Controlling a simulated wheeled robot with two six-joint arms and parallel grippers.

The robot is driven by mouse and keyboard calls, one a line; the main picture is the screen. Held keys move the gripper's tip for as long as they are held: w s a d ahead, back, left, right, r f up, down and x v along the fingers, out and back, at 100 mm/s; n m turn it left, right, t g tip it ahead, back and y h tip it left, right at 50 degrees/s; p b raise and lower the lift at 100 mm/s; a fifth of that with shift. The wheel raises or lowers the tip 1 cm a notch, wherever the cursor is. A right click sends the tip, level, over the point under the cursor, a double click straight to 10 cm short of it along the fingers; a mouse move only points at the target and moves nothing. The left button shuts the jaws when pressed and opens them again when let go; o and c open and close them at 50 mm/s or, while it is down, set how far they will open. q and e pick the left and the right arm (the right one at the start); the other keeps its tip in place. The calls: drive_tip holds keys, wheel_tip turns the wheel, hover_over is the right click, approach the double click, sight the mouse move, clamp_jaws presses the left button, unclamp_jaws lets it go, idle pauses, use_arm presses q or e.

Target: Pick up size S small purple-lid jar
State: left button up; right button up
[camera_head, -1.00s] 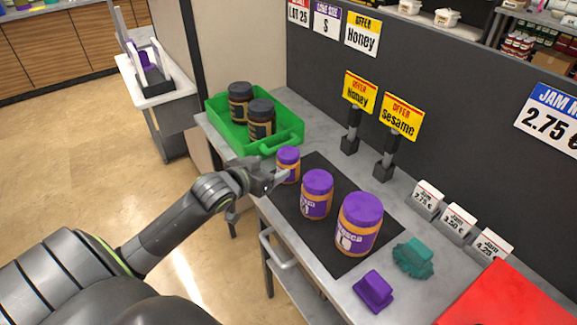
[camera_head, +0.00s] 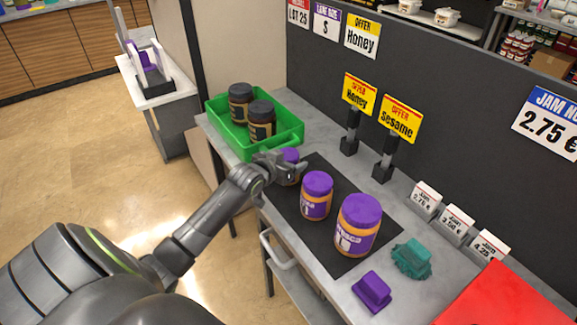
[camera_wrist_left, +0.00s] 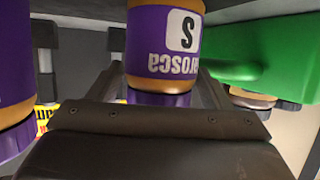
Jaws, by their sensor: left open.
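The small purple-lid jar (camera_head: 291,155) stands at the far left end of the black mat (camera_head: 331,262). Its lid shows above my left gripper (camera_head: 289,172), which hides most of its body. In the left wrist view the jar (camera_wrist_left: 165,45) appears upside down, with a purple label reading S. The open fingers of my left gripper (camera_wrist_left: 160,88) lie on either side of the jar near its lid. I cannot tell whether they touch it. My right gripper is not in view.
A medium purple-lid jar (camera_head: 317,196) and a large one (camera_head: 358,225) stand to the right on the mat. A green crate (camera_head: 285,141) with two dark-lid jars is close behind the gripper.

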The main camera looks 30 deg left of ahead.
use_arm(q)
drive_tip(key=shift+w, duration=0.15)
drive_tip(key=shift+c, duration=0.4)
drive_tip(key=c, duration=0.9)
